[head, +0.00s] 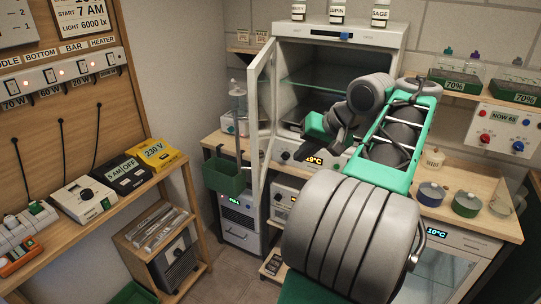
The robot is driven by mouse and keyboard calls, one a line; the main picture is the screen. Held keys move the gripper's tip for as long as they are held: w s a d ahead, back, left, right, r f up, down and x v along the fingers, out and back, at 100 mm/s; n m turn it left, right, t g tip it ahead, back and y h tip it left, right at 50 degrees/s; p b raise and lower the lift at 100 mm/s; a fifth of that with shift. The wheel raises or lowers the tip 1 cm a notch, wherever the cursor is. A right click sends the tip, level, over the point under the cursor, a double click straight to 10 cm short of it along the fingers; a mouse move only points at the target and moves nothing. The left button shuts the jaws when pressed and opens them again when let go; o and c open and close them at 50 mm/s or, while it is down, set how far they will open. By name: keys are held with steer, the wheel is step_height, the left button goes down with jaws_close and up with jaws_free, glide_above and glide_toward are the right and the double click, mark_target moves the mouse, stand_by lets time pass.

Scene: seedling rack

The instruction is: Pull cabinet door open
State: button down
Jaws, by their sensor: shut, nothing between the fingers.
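The white cabinet (397,39) stands on the wooden bench, with a glass shelf inside. Its white-framed glass door (252,122) is hinged at the left and stands swung out toward me, showing the interior. My gripper (312,128) is at the lower front of the cabinet opening, to the right of the door and apart from it as far as I can see. It looks shut and empty; the fingertips are small and partly hidden by my arm. My arm covers the right part of the opening.
A green bin (224,176) is just left of the door. Jars (380,14) stand on top of the cabinet. Pots (466,204) sit on the bench at right. A shelf with power boxes (86,198) runs along the left; some floor (222,262) is clear.

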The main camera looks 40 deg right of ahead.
steer(key=w+a+f+b, duration=0.2)
steer(key=w+a+f, duration=0.1)
steer(key=w+f, duration=0.5)
steer(key=shift+w, duration=0.45)
